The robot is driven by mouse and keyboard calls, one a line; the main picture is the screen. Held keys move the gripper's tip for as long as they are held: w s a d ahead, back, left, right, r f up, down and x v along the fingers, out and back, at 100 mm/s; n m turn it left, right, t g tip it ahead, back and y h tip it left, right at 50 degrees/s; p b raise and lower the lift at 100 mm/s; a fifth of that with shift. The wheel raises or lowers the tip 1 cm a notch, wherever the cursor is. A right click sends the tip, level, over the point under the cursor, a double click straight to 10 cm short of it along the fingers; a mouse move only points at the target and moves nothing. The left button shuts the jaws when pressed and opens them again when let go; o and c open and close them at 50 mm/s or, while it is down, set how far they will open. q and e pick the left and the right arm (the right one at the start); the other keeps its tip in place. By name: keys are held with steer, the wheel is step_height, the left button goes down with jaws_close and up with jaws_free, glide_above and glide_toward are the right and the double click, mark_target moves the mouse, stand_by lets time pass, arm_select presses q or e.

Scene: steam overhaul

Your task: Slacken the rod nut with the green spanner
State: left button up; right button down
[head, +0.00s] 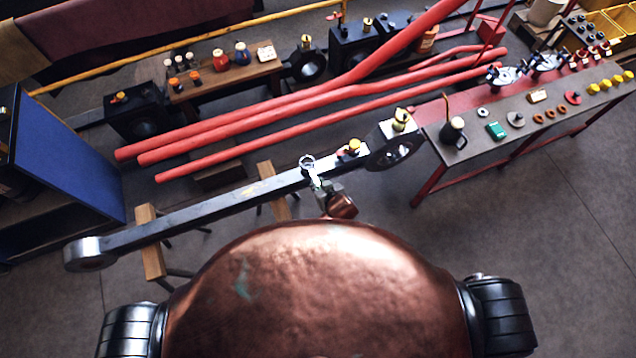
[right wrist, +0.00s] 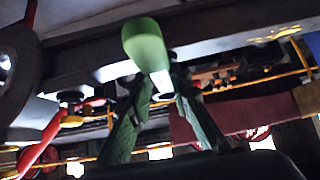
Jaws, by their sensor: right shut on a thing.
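My right gripper (head: 318,186) is just in front of the long steel rod (head: 215,208), near the rod's middle. In the right wrist view it (right wrist: 162,98) is shut on the green spanner (right wrist: 147,45), whose rounded green grip and pale metal shank show between the fingers. In the head view a pale ring end (head: 307,162) shows above the fingers, over the rod. A yellow-topped fitting (head: 350,148) stands on the rod to the right, apart from the ring. I cannot tell which part is the rod nut. My left gripper is out of view.
The rod lies on wooden trestles (head: 152,240). Red pipes (head: 250,130) run behind it. A grey-topped bench (head: 475,150) with small parts stands at the right. A blue cabinet (head: 70,150) stands at the left. The floor at the lower right is clear.

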steer(key=shift+w+r+p, duration=0.1)
steer(key=shift+r+p, duration=0.05)
steer(key=shift+p, duration=0.25)
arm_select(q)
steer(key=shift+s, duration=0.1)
arm_select(e)
steer(key=shift+f, duration=0.7)
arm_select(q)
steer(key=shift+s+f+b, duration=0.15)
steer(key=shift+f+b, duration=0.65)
arm_select(e)
steer(key=shift+f, duration=1.3)
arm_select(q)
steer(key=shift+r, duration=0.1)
arm_select(e)
steer(key=shift+w+d+r+n+p, duration=0.2)
steer(key=shift+d+n+p, duration=0.25)
steer(key=shift+p, duration=0.65)
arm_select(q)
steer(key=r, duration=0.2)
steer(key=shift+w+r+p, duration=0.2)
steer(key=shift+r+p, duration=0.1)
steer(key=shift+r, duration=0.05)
arm_select(e)
steer(key=shift+d+f+n+y, duration=0.15)
steer(key=shift+d+n+y, duration=0.1)
steer(key=shift+y, duration=0.15)
